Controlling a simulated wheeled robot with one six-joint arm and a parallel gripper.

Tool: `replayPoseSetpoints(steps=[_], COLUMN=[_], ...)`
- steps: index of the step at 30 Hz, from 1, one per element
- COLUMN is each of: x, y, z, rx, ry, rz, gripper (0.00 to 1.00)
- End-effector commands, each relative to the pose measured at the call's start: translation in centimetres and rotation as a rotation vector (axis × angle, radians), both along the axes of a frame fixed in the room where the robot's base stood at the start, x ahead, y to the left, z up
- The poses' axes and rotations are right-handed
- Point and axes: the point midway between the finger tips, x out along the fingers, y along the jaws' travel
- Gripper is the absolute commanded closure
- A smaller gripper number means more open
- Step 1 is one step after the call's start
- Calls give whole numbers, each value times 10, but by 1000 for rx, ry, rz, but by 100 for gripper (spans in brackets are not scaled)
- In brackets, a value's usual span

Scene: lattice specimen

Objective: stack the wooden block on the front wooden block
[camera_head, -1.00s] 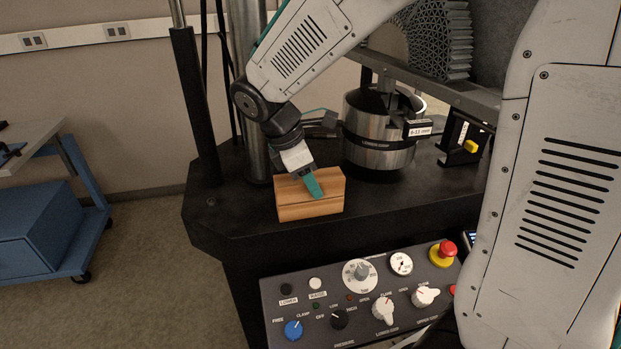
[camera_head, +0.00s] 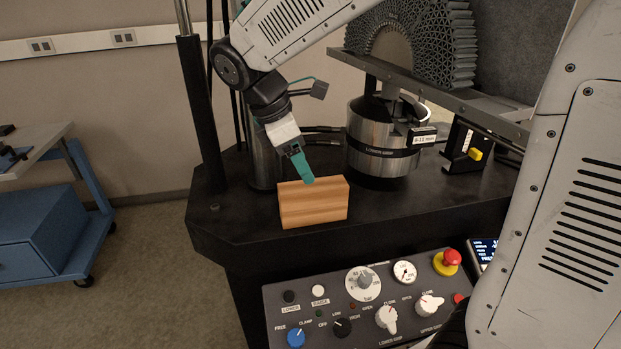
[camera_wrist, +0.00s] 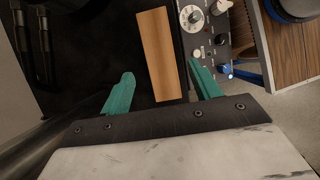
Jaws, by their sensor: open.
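A wooden block shape (camera_head: 313,206) stands on the black machine table near its front edge. Bands of grain run across its front face; I cannot tell whether it is one block or two stacked flush. No separate second block shows. My gripper (camera_head: 305,178) is just above its top, with the near teal finger hiding part of the upper edge. In the wrist view the block's top (camera_wrist: 158,45) lies between and beyond the two open teal fingers (camera_wrist: 161,72). The fingers appear apart from it, and nothing is held.
A steel lower grip (camera_head: 382,140) stands behind and right of the block. A control panel (camera_head: 370,300) with knobs and a red button sits in front, below the table edge. A dark column (camera_head: 203,120) rises at the left. The black table (camera_head: 235,215) is clear left of the block.

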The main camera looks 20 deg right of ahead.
Motion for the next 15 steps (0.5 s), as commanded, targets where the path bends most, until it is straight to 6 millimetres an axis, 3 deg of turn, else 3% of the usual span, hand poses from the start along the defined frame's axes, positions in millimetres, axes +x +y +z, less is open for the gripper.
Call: replayPoseSetpoints(steps=[6, 15], x=[3, 1], y=[14, 16], z=[34, 46], rx=[1, 4], ry=[-2, -5], rz=[1, -13], gripper=[38, 38])
